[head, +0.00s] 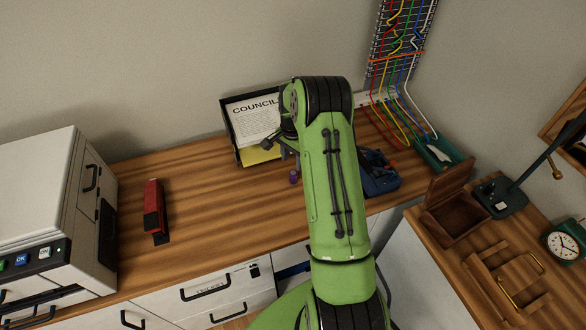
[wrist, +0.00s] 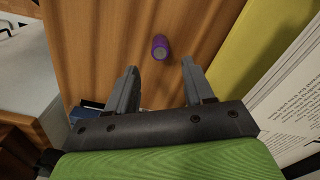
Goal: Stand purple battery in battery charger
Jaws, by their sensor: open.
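The purple battery (wrist: 160,47) is on the wooden desk, just beyond and between my fingertips in the wrist view. In the head view the battery (head: 294,177) is a small purple shape left of my arm. My gripper (wrist: 160,75) is open with nothing between its fingers. In the head view my arm hides most of the gripper. A dark blue device (head: 378,178), which may be the battery charger, sits right of my arm and is partly hidden by it. Its slots cannot be made out.
A black tray with papers (head: 228,130) stands behind the battery against the wall. A red stapler (head: 154,210) and a white cabinet (head: 40,205) are at left. A green tray (head: 440,155), an open wooden box (head: 455,215) and a lamp base (head: 500,196) are at right. The desk between stapler and battery is clear.

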